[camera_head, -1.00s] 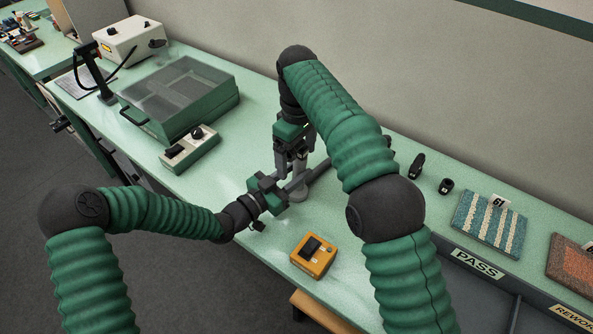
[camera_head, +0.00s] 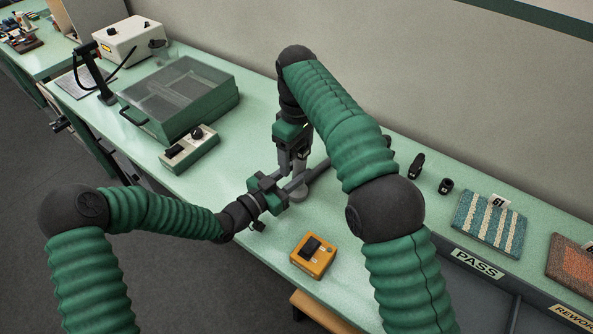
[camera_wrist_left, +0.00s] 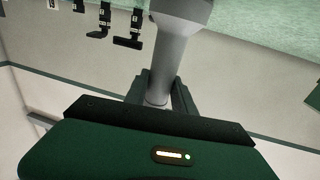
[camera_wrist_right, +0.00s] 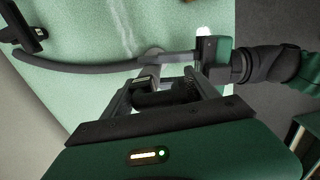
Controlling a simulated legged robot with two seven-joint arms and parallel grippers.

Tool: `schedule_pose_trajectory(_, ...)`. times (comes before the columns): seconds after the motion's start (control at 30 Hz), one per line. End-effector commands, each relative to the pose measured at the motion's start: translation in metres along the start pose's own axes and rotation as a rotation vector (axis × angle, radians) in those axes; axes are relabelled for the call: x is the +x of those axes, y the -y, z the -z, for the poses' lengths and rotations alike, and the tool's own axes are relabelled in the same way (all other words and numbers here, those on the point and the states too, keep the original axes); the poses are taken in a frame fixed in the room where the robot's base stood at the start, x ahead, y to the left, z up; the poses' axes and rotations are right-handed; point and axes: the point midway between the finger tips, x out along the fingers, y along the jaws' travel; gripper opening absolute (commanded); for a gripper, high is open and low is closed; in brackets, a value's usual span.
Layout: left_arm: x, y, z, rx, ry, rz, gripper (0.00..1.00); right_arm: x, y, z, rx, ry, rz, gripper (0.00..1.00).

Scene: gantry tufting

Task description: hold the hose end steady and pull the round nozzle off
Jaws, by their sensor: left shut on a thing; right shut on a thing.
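My left gripper (camera_head: 286,188) comes in low from the left and is shut at the dark grey hose (camera_head: 319,166). The hose also runs in from the left in the right wrist view (camera_wrist_right: 85,69). My right gripper (camera_head: 293,165) points down from above, close to the left one, and is shut on a part largely hidden between its fingers. A pale round piece, apparently the nozzle (camera_head: 299,196), shows below the jaws. A light grey tube with a wider end (camera_wrist_left: 178,45) fills the middle of the left wrist view. Whether nozzle and hose touch is hidden.
An orange meter (camera_head: 312,255) lies near the front edge. A green case (camera_head: 180,98) and a switch box (camera_head: 189,148) stand to the left. Two small black parts (camera_head: 446,186) and a striped carpet sample (camera_head: 488,223) lie to the right.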

Motion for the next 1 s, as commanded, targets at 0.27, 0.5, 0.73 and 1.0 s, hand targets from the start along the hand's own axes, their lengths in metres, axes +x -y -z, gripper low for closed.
schedule_pose_trajectory(0.27, -0.002, -0.001, -0.005, -0.004, 0.011, -0.001, 0.0, -0.002, -0.005, -0.002, 0.006, 0.005, -0.007, 0.03)
schedule_pose_trajectory(0.5, -0.002, 0.0, -0.006, -0.004, 0.012, 0.0, 0.0, -0.012, -0.005, -0.002, 0.006, 0.002, -0.009, 0.03)
schedule_pose_trajectory(0.73, -0.002, 0.0, -0.006, -0.004, 0.013, 0.001, 0.0, -0.021, -0.004, -0.002, 0.006, 0.001, -0.008, 0.03)
schedule_pose_trajectory(1.0, -0.002, 0.0, -0.006, -0.004, 0.013, 0.001, 0.0, -0.03, -0.002, 0.0, 0.003, 0.001, -0.005, 0.03)
